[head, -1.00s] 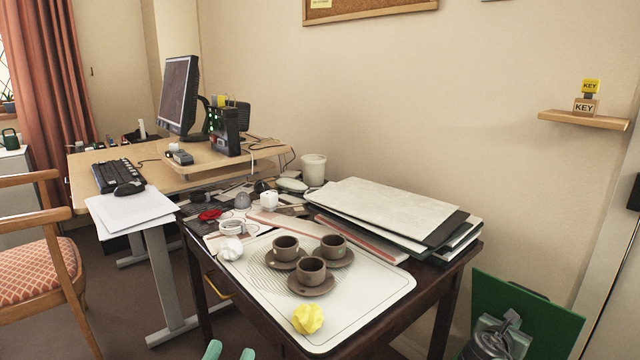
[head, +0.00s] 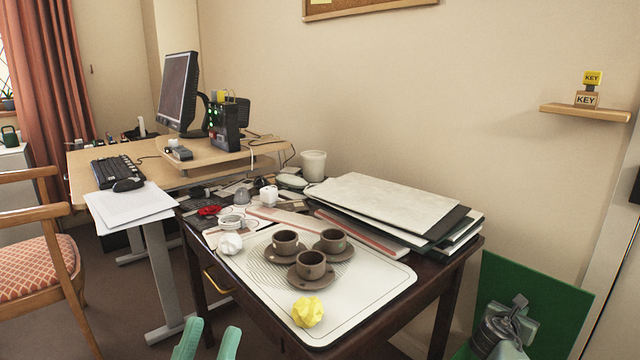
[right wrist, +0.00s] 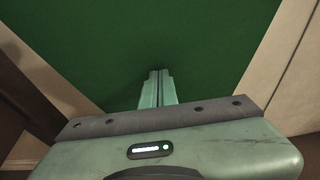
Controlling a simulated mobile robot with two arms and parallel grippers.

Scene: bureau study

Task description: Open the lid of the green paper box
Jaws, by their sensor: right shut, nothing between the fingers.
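The green paper box shows in the head view as a flat green panel (head: 548,312) at the lower right, standing tilted beside the table; its lower part is cut off by the picture edge. In the right wrist view the green surface (right wrist: 160,35) fills the upper middle. My right gripper (right wrist: 158,72) is shut and empty, its fingertips against or very close to the green surface; I cannot tell whether they touch. In the head view the right wrist is in front of the panel. My left gripper (head: 210,325) is open and empty at the bottom edge, in front of the table.
The dark table (head: 440,290) bears a white tray (head: 375,305) with brown cups and crumpled yellow paper (head: 307,312), plus stacked folders (head: 390,205). A desk stands behind left, a chair (head: 40,250) at far left. The wall and a key shelf (head: 585,113) are right.

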